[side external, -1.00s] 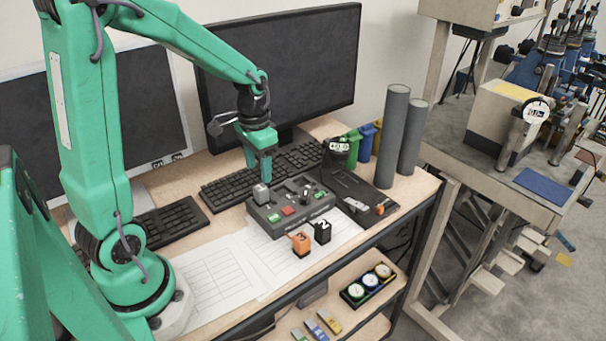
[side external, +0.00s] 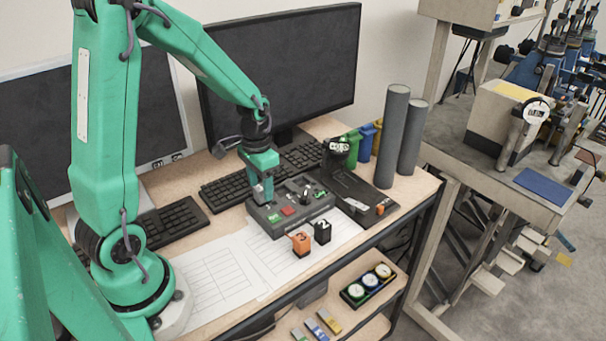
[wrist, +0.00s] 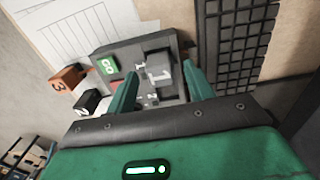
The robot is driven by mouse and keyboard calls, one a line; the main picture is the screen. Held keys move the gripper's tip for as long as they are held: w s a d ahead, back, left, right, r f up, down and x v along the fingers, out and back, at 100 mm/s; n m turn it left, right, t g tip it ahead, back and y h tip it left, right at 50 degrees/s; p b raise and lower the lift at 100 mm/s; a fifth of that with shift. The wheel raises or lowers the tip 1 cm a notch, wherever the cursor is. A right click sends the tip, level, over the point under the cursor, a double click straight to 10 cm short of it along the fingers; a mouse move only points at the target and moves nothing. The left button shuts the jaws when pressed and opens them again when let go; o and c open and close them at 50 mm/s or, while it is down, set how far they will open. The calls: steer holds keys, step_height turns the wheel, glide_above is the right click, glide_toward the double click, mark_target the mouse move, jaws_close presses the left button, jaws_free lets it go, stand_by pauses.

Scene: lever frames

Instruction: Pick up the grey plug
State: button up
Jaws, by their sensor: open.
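The grey plug (wrist: 157,66), a small block marked 1, stands in the dark grey panel (wrist: 128,52). In the wrist view it lies between the tips of my open gripper (wrist: 160,70), with a finger on each side. I cannot tell whether either finger touches it. In the side view my gripper (side external: 263,188) points down at the panel's left end and largely hides the plug. The panel also shows in the side view (side external: 275,222).
An orange plug (side external: 301,243) marked 3 and a black plug (side external: 322,231) stand in front of the panel by paper sheets (side external: 215,278). Keyboards (side external: 225,190) lie behind and left. A black tray (side external: 375,203) and tall grey cylinders (side external: 393,135) are to the right.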

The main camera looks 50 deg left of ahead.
steer(key=shift+f, duration=1)
steer(key=c, duration=1.1)
